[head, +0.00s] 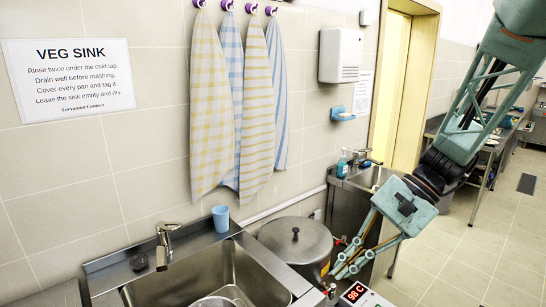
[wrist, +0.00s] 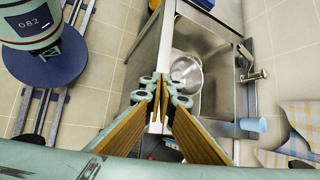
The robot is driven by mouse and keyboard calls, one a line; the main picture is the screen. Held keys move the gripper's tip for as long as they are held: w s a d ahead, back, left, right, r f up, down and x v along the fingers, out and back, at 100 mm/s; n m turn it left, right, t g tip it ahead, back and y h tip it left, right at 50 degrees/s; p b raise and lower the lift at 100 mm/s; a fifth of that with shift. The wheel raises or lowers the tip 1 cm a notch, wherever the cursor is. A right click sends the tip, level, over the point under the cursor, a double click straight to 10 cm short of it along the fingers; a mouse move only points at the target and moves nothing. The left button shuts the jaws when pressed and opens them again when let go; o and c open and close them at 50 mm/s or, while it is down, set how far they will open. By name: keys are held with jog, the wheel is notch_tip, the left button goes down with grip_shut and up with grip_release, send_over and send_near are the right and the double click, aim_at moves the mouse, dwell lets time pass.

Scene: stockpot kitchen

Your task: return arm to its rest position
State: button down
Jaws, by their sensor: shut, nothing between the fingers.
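My gripper (head: 342,268) hangs at the right of the head view, pointing down and to the left. Its fingers are closed together with nothing between them. In the wrist view its fingers (wrist: 158,94) meet near the middle of the picture. The arm reaches down from the upper right corner. The gripper appears just right of a lidded steel stockpot (head: 297,243) and above a panel with a red "98 C" display (head: 355,292); its exact height above them I cannot tell.
A steel sink (head: 195,278) holds a metal pan (wrist: 187,71). A blue cup (head: 220,218) stands on the sink's back ledge by a tap (head: 166,245). Towels (head: 210,110) hang on the wall. A hand-wash sink (head: 372,178) stands behind.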

jog(key=s+d+r+n+t+h, duration=0.1)
jog(key=s+r+n+t+h, duration=0.1)
jog(key=s, duration=0.6)
jog(key=s+d+r+n+t+h, duration=0.1)
jog(key=s+d+r+n+h, duration=0.1)
jog(key=s+r, duration=0.5)
jog(key=s+d+r+n+t+h, duration=0.1)
jog(key=s+r+n+h, duration=0.3)
jog(key=s, duration=0.6)
jog(key=shift+s+d+r+n+t, duration=0.3)
jog(key=shift+s+d+r+t, duration=0.1)
jog(key=shift+r+t, duration=0.4)
